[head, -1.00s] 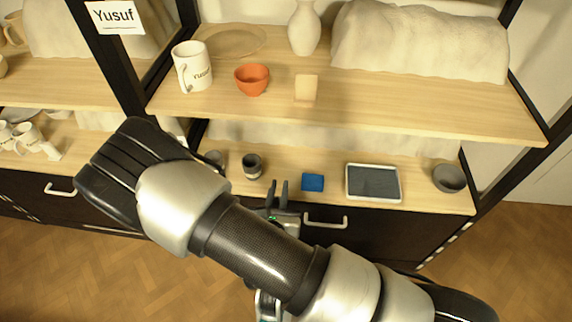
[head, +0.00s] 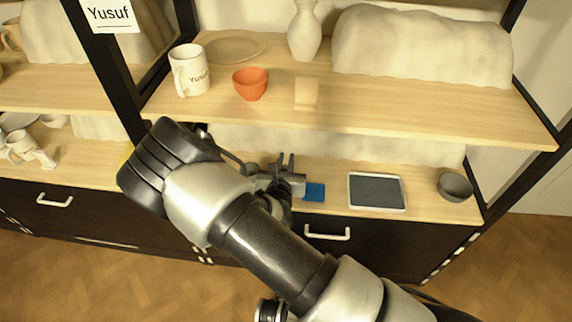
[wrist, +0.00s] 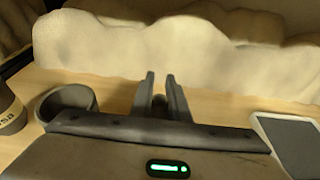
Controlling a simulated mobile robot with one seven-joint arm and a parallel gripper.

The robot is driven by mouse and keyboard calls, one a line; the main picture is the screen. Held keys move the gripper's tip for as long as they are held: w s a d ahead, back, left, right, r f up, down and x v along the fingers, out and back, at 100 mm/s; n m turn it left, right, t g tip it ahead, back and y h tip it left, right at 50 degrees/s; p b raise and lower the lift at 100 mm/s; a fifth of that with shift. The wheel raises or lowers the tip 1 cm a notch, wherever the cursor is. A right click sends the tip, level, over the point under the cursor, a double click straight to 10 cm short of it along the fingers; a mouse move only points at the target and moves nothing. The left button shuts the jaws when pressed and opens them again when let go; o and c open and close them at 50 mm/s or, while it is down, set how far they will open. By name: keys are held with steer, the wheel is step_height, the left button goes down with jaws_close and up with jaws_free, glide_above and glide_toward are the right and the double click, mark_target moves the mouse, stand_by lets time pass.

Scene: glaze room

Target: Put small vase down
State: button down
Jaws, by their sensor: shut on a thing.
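My gripper (head: 286,163) is over the lower shelf, left of a blue sponge-like block (head: 314,192). In the wrist view its two fingers (wrist: 165,92) point toward the back of the shelf. They are shut on a small dark thing (wrist: 159,103), taken to be the small vase; only a little of it shows between the fingers. In the head view the fingers and arm hide it. I cannot tell whether it touches the shelf. A larger pale vase (head: 305,32) stands upright on the upper shelf.
Left of my gripper in the wrist view are a grey cup (wrist: 67,100) and a lettered dark cup (wrist: 8,108). To the right are a tray (head: 376,208) and a grey bowl (head: 455,187). The upper shelf (head: 400,112) overhangs. A pale covered bulk (wrist: 150,50) lies behind.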

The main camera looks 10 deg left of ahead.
steer(key=shift+f, duration=0.35)
steer(key=c, duration=1.7)
jaws_free()
steer(key=shift+r, duration=0.1)
steer(key=shift+s+r, duration=0.15)
steer(key=shift+s, duration=0.2)
steer(key=p+v, duration=0.3)
steer(key=v, duration=0.8)
steer(key=shift+s, duration=0.15)
steer(key=shift+s, duration=0.1)
